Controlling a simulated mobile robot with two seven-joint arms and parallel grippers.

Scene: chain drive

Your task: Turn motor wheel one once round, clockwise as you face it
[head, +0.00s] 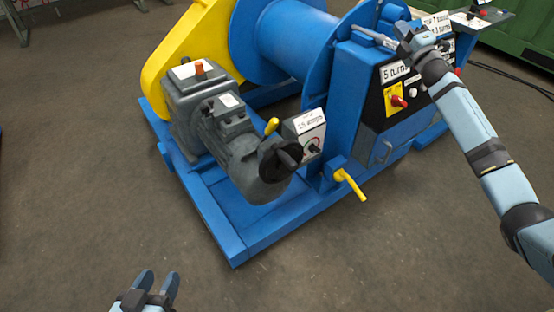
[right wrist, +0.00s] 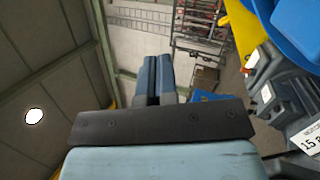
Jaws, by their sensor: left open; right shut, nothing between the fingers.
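The motor wheel (head: 280,158) is black and sits on the end of the grey motor (head: 228,130), with a yellow handle (head: 271,126) beside it. No number shows on the wheel, so I cannot tell whether it is wheel one. My left gripper (head: 158,283) is open and empty at the bottom, over the floor, well away from the wheel. My right gripper (head: 360,31) is shut and empty near the top of the blue control cabinet, above and to the right of the wheel. Its closed fingers fill the middle of the right wrist view (right wrist: 157,78).
A blue winch drum (head: 285,38) and yellow guard (head: 185,48) stand behind the motor. A small box marked 15 amps (head: 306,133) is right of the wheel. The cabinet has a red knob (head: 398,101). A yellow lever (head: 350,184) sticks out low. The front floor is clear.

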